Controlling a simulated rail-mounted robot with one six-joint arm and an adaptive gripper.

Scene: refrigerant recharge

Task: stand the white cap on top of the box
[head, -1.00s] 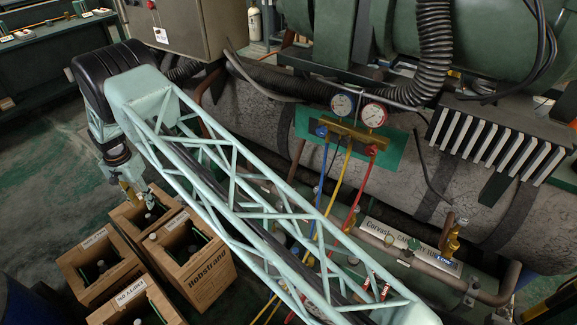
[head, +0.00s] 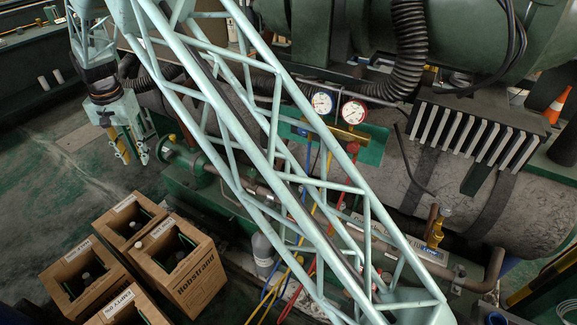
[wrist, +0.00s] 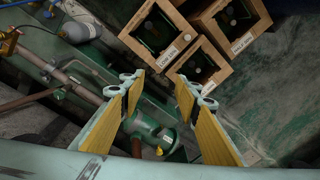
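Several open wooden boxes stand on the floor at lower left in the head view: a large front one (head: 195,280), a left one (head: 70,262) and a back one (head: 122,210). Dark bottles stand inside, with pale round tops, as in the left box (head: 85,276).
A green flanged pipe end (head: 168,150) is close to the right of my gripper. A grey cylinder (head: 263,250) stands right of the boxes. Gauges (head: 338,106) with coloured hoses sit by the large tank. The green floor left of the boxes is clear.

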